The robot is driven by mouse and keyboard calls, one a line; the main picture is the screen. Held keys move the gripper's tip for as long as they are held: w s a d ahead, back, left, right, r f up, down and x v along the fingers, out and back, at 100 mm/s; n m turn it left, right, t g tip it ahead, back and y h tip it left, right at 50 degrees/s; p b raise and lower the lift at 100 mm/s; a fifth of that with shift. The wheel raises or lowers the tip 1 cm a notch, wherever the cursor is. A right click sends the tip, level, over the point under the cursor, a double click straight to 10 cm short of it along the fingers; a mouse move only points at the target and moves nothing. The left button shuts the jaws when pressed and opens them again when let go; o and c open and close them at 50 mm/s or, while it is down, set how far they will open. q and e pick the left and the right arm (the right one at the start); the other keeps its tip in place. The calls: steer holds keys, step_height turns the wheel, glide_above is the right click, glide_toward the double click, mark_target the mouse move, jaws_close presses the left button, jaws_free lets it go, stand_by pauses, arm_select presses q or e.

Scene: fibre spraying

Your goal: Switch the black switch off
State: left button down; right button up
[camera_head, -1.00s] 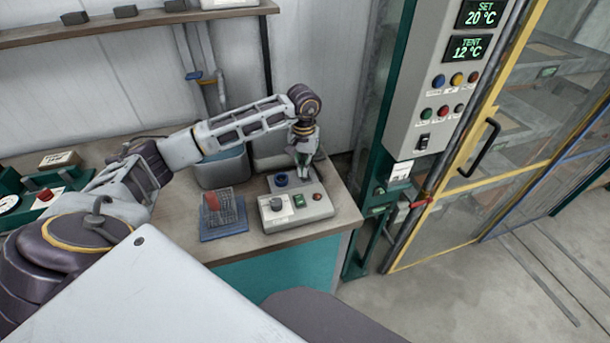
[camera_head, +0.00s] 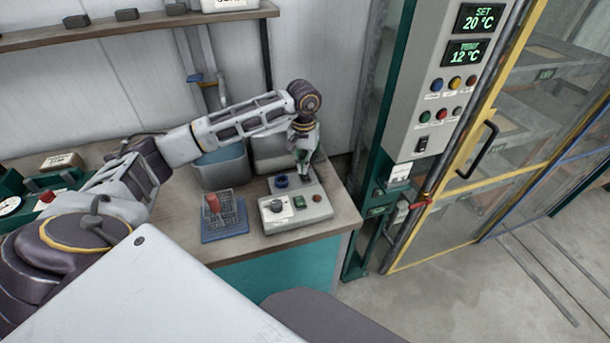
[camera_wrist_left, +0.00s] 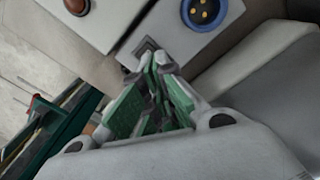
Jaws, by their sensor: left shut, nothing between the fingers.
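The grey control box (camera_head: 297,226) stands on the bench with a dark knob, a green button, a red button and a blue socket. In the left wrist view, a small dark square switch (camera_wrist_left: 148,46) in a grey frame shows on it, between the red button and the blue socket. My left gripper (camera_head: 303,174) points down at the back right of the box, its green fingers shut and empty. In the left wrist view the fingertips (camera_wrist_left: 152,66) are close to the dark switch; I cannot tell whether they touch. Another black switch (camera_head: 422,143) is on the tall grey panel. My right gripper is not seen.
A blue rack (camera_head: 222,234) with a red piece stands left of the box. A grey bin (camera_head: 222,166) stands behind it. The green post and tall panel (camera_head: 418,100) rise to the right, beside a yellow-framed glass door (camera_head: 462,174). A shelf (camera_head: 130,24) runs above.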

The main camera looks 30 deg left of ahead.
arm_select(q)
steer(key=shift+r, duration=0.5)
steer(key=shift+r+p, duration=0.35)
steer(key=shift+r, duration=0.05)
steer(key=shift+r+p, duration=0.3)
steer(key=shift+r, duration=0.9)
steer(key=shift+r+p, duration=0.2)
steer(key=shift+p, duration=0.15)
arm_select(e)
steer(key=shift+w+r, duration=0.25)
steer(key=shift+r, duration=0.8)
